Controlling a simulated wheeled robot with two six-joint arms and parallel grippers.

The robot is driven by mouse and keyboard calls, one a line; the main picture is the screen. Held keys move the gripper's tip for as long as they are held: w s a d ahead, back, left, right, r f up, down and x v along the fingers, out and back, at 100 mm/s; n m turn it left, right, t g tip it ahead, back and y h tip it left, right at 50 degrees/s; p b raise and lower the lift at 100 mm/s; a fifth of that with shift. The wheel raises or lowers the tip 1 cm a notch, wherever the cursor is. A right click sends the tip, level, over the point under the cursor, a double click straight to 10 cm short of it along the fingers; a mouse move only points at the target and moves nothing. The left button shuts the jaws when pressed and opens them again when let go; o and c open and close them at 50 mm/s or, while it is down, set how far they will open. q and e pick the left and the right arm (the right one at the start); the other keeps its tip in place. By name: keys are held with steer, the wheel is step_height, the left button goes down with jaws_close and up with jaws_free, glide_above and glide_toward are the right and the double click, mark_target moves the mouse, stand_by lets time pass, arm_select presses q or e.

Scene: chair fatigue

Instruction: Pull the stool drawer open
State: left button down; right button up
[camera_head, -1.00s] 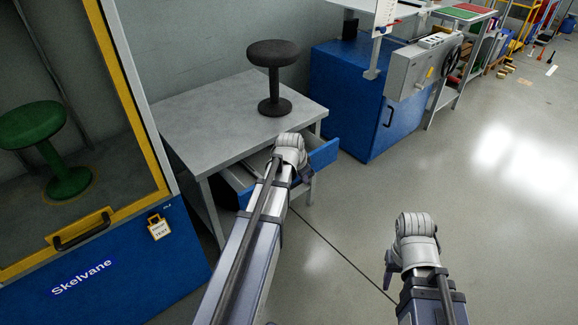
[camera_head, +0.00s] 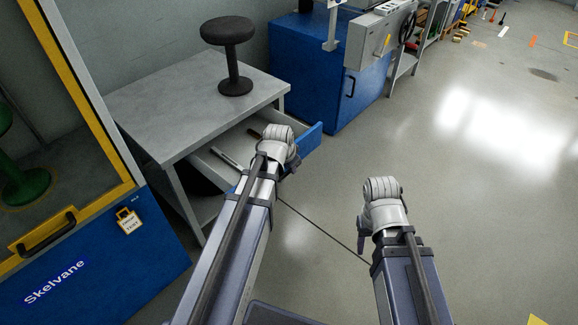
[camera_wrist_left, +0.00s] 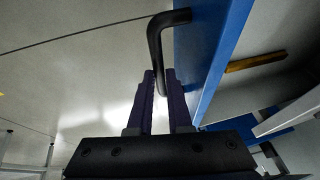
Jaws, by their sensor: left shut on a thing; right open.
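The drawer has a blue front (camera_head: 311,138) and sits under the grey table (camera_head: 150,115). It stands pulled out, and its pale inside shows with a few tools in it. A black stool (camera_head: 235,62) stands upright on the table. My left gripper (camera_head: 293,166) is at the drawer front. In the left wrist view its fingers (camera_wrist_left: 160,88) are shut on the black bent handle (camera_wrist_left: 156,45) of the blue drawer front (camera_wrist_left: 212,50). In the head view my left wrist hides the handle. My right gripper (camera_head: 361,242) is open and empty above the floor.
A blue cabinet (camera_head: 318,75) with a machine on it stands behind the table to the right. A yellow-framed blue enclosure (camera_head: 100,255) holding a green stool (camera_head: 25,185) is at the left. The floor (camera_head: 470,200) at the right is clear.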

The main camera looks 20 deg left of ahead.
arm_select(q)
steer(key=c, duration=0.8)
jaws_free()
steer(key=shift+c, duration=0.2)
steer(key=shift+r, duration=0.15)
steer(key=p+v, duration=0.7)
steer(key=shift+s+r, duration=0.2)
steer(key=shift+r, duration=0.05)
steer(key=shift+d, duration=0.1)
